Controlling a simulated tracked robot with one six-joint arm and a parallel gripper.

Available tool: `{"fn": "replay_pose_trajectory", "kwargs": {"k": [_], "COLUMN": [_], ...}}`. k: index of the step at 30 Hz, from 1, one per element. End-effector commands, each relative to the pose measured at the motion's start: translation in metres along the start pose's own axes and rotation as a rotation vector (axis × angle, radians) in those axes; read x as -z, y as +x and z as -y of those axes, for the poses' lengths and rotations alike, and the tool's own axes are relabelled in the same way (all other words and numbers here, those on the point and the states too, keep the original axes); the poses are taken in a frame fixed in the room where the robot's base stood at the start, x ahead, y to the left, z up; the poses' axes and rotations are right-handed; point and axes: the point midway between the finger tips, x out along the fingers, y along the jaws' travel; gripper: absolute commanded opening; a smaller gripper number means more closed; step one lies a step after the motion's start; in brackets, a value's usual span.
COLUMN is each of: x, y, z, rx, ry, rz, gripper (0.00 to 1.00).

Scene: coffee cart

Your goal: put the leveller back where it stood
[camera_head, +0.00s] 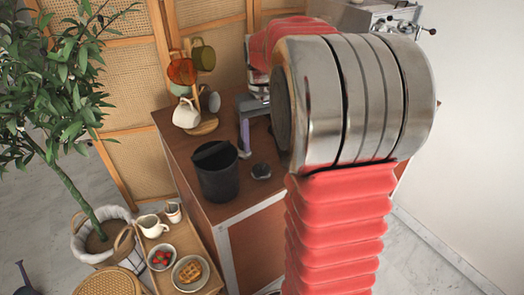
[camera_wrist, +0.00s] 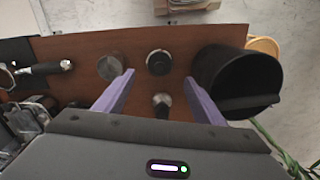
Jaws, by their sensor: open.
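The leveller, which I take to be the round black-topped piece (camera_wrist: 159,62), stands on the brown cart top. In the head view my gripper (camera_head: 247,140) is partly hidden behind my arm.
A black bin (camera_head: 218,175) stands close beside the leveller; it also shows in the wrist view (camera_wrist: 235,80). A small metal-and-dark tool (camera_wrist: 161,101) stands between the fingers. A metal cup (camera_wrist: 111,67) and a portafilter (camera_wrist: 45,68) lie left. A mug tree (camera_head: 203,125) stands behind.

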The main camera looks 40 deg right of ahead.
Motion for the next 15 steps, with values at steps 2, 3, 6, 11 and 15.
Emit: {"fn": "replay_pose_trajectory", "kwargs": {"k": [2,3,6,11,15], "x": [0.000,0.000,0.000,0.000,0.000], "y": [-0.009,-0.011,-0.015,-0.016,-0.016], "z": [0.000,0.000,0.000,0.000,0.000], "rx": [0.000,0.000,0.000,0.000,0.000], "ry": [0.000,0.000,0.000,-0.001,-0.001], "rz": [-0.001,0.000,0.000,0.001,0.001], "gripper": [0.63,0.63,0.63,0.63,0.63]}}
